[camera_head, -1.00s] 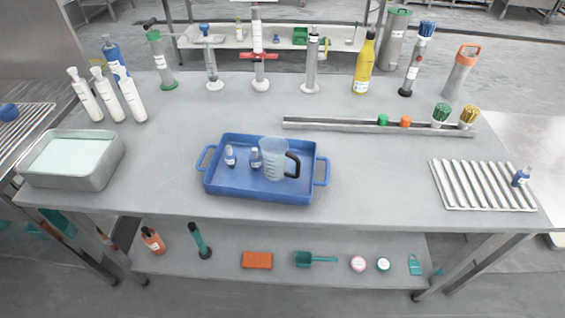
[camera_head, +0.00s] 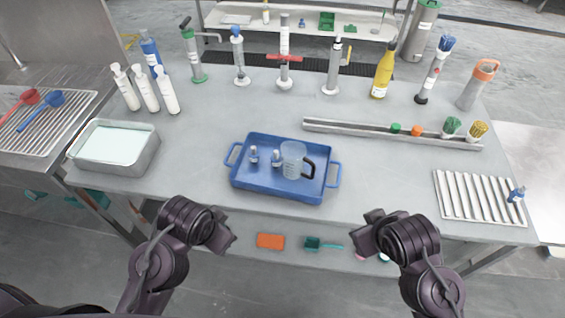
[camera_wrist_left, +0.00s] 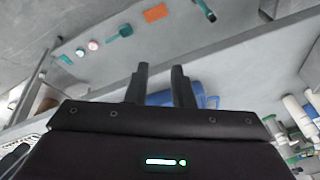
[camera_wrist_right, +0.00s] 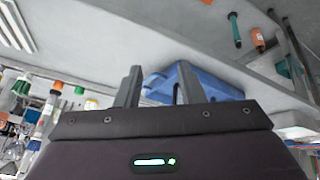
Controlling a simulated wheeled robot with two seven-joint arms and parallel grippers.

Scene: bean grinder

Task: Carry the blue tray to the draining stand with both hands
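The blue tray (camera_head: 252,184) lies flat on the grey table, with a handle at each end. A clear measuring jug (camera_head: 292,158) with a dark handle and two small bottles (camera_head: 253,155) stand in it. The tray also shows behind the fingers in the left wrist view (camera_wrist_left: 200,97) and right wrist view (camera_wrist_right: 205,85). My left gripper (camera_head: 225,238) and right gripper (camera_head: 362,238) are in front of the table's near edge, apart from the tray. Both are open and empty. A ribbed white draining rack (camera_head: 465,205) lies on the table's right end.
A small blue bottle (camera_head: 516,194) stands at the ribbed rack's right edge. A metal rail (camera_head: 350,130) with brushes lies behind the tray. A metal basin (camera_head: 120,165) stands left. Bottles and pumps line the back. Table between tray and ribbed rack is clear.

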